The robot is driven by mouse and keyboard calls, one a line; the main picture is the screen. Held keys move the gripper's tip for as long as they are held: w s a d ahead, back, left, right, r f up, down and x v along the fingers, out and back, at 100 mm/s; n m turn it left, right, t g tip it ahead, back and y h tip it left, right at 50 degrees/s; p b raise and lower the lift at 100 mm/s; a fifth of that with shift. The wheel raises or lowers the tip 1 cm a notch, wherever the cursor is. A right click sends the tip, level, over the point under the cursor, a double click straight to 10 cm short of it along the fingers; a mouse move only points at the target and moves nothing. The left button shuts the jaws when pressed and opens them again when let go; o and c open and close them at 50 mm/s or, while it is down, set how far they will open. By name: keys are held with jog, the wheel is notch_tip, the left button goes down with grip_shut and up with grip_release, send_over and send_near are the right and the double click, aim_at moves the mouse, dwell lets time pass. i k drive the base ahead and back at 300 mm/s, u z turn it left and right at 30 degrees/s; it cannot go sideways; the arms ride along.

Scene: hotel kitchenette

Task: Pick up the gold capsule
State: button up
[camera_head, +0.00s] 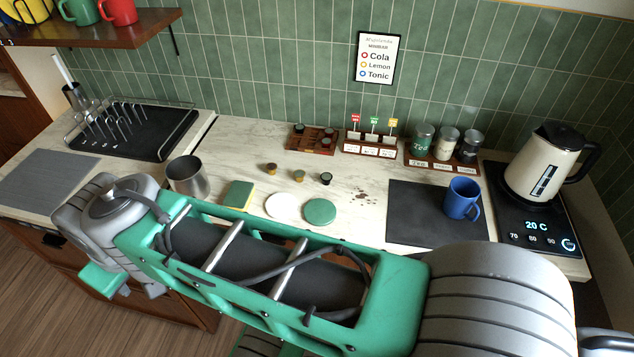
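The gold capsule (299,176) appears to be the middle one of three small capsules standing in a row on the pale marble counter (350,205). A brownish capsule (271,169) is to its left and a dark capsule (326,178) to its right, each apart from it. The capsules are small, so their exact colours are hard to tell. My green and grey arm crosses the front of the view below them. My gripper cannot be seen.
Around the capsules are a metal cup (188,177), a sponge (239,195), a white disc (283,207), a green disc (320,212) and a wooden capsule rack (312,138). A blue mug (461,199) on a dark mat and a kettle (545,170) stand at right.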

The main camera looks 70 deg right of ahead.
aim_at(271, 168)
jog(key=z, duration=0.15)
jog(key=k, duration=0.1)
jog(key=u, duration=1.1)
jog(key=i, duration=0.95)
jog(key=z, duration=3.35)
jog(key=i, duration=0.5)
jog(key=z, duration=0.1)
jog(key=k, duration=0.35)
jog(key=u, duration=0.15)
